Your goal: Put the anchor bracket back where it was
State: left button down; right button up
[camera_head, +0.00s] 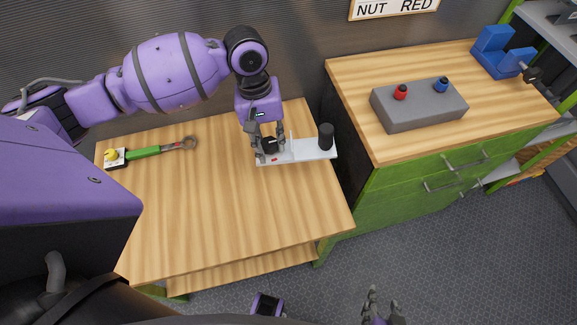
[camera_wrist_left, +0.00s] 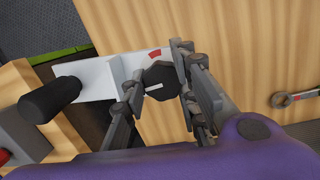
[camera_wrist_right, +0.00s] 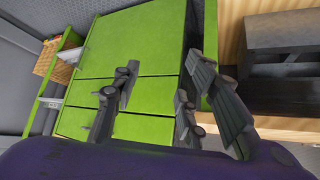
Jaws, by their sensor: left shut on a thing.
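A white plate (camera_head: 310,150) lies at the right back of the low wooden table, its right end reaching the table's edge. It carries an upright black cylinder (camera_head: 326,137) and a black faceted knob (camera_wrist_left: 160,80) with a white line; a red mark on the plate is beside the knob. No part is labelled as the anchor bracket, so I cannot tell which it is. My left gripper (camera_head: 269,145) is shut on the knob, one finger on each side, pointing down. My right gripper (camera_head: 383,302) is open and empty, low over the floor; its spread fingers show in the right wrist view (camera_wrist_right: 155,95).
A green-handled wrench (camera_head: 150,152) and a small board with a yellow piece (camera_head: 111,156) lie at the table's left back. The higher green cabinet (camera_head: 400,200) at right holds a grey block (camera_head: 420,108) with red and blue knobs, and a blue vise (camera_head: 500,55). The table's middle is clear.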

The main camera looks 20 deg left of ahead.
pick_arm(q)
jog(key=f, duration=0.3)
jog(key=w+f+n+b, duration=0.1)
jog(key=f, duration=0.3)
jog(key=a+f+n, duration=0.1)
jog(key=f, duration=0.2)
jog(key=shift+w+f+y, duration=0.15)
jog(key=shift+w+y, duration=0.15)
jog(key=shift+w, duration=0.05)
notch_tip(320, 180, down, 4)
jog(key=shift+f+b, duration=0.1)
jog(key=shift+b, duration=0.3)
pick_arm(e)
jog(key=shift+w+d+f, duration=0.1)
jog(key=shift+d+f, duration=0.3)
jog(key=shift+f, duration=0.25)
pick_arm(q)
jog(key=shift+f, duration=0.1)
pick_arm(e)
jog(key=shift+w+r, duration=0.1)
pick_arm(q)
jog(key=c, duration=1.4)
grip_release()
jog(key=shift+f, duration=0.1)
jog(key=shift+o, duration=0.2)
